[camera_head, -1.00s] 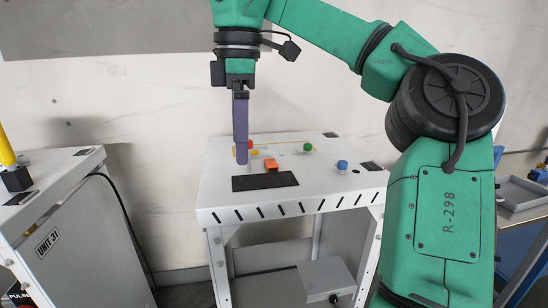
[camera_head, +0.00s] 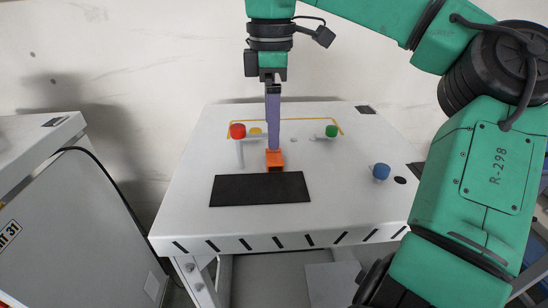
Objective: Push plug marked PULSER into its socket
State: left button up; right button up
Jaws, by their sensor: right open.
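My right gripper (camera_head: 274,147) hangs straight down over the white table, its long purple fingers seen edge-on. It is open. Its fingertips are at or just above a small orange block (camera_head: 275,159); I cannot tell whether they touch or straddle it. No PULSER lettering is readable, so I cannot tell which part is that plug. No socket is clearly identifiable. My left gripper is not in view.
A black mat (camera_head: 260,189) lies at the front of the white table (camera_head: 180,205). A dark round spot (camera_head: 399,180) is right of the blue part. A grey cabinet (camera_head: 70,225) with a black cable stands at the left. The table's left side is clear.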

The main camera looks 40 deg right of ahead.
aim_at(275, 155)
jog(key=f, duration=0.2)
jog(key=d+f+p, duration=0.1)
jog(key=f, duration=0.1)
jog(key=f+p, duration=0.1)
jog(key=f, duration=0.2)
jog(key=shift+w+d, duration=0.15)
jog(key=shift+w, duration=0.15)
jog(key=shift+f, duration=0.1)
jog(key=c, duration=1.4)
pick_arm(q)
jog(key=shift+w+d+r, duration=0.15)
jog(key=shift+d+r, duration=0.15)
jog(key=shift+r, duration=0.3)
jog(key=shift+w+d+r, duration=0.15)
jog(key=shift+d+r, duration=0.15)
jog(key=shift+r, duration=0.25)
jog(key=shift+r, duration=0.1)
